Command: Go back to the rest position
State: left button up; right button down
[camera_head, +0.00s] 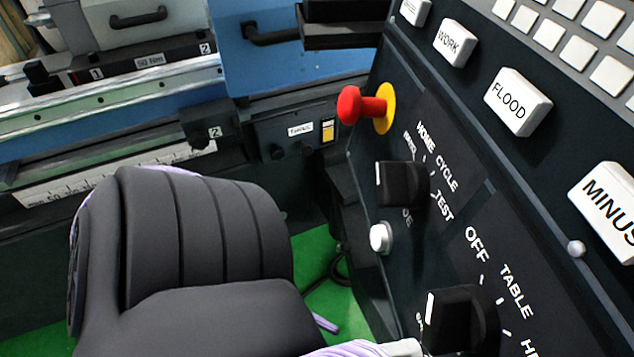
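A dark ribbed arm part of mine with light purple edges fills the lower left of the head view. A pale purple and white piece, also seemingly mine, shows at the bottom edge, close in the picture to the lower black rotary knob (462,322). I cannot make out fingertips of either gripper. The control panel (520,230) takes up the right side. It carries a red emergency button (362,105) on a yellow ring, an upper black rotary knob (402,184) and a white round button (381,238).
White keys, including FLOOD (517,101) and WORK (454,43), line the panel's upper right. Behind stands the blue grinder body (275,70) with a black handle (270,36) and a long table rail (110,95). Green floor (312,256) shows between my arm and the panel.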

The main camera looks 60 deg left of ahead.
dwell(0.3)
pick_arm(q)
jog(key=w+a+f+n+g+y, duration=0.1)
jog(key=a+f+n+y, duration=0.1)
jog(key=f+y, duration=0.45)
jog(key=w+a+f+n+y, duration=0.1)
jog(key=w+a+f+y, duration=0.15)
jog(key=f, duration=0.65)
jog(key=s+d+f+n+g+y, duration=0.1)
jog(key=s+f+n+g+y, duration=0.1)
jog(key=s+f+g, duration=0.2)
jog(key=s+d+f+n+g+y, duration=0.2)
jog(key=s+f+g, duration=0.3)
jog(key=s, duration=0.5)
notch_tip(320, 180, down, 3)
jog(key=shift+d+r+n+y, duration=0.15)
jog(key=shift+d+n+y, duration=0.1)
jog(key=shift+n+y, duration=0.4)
jog(key=shift+s, duration=0.1)
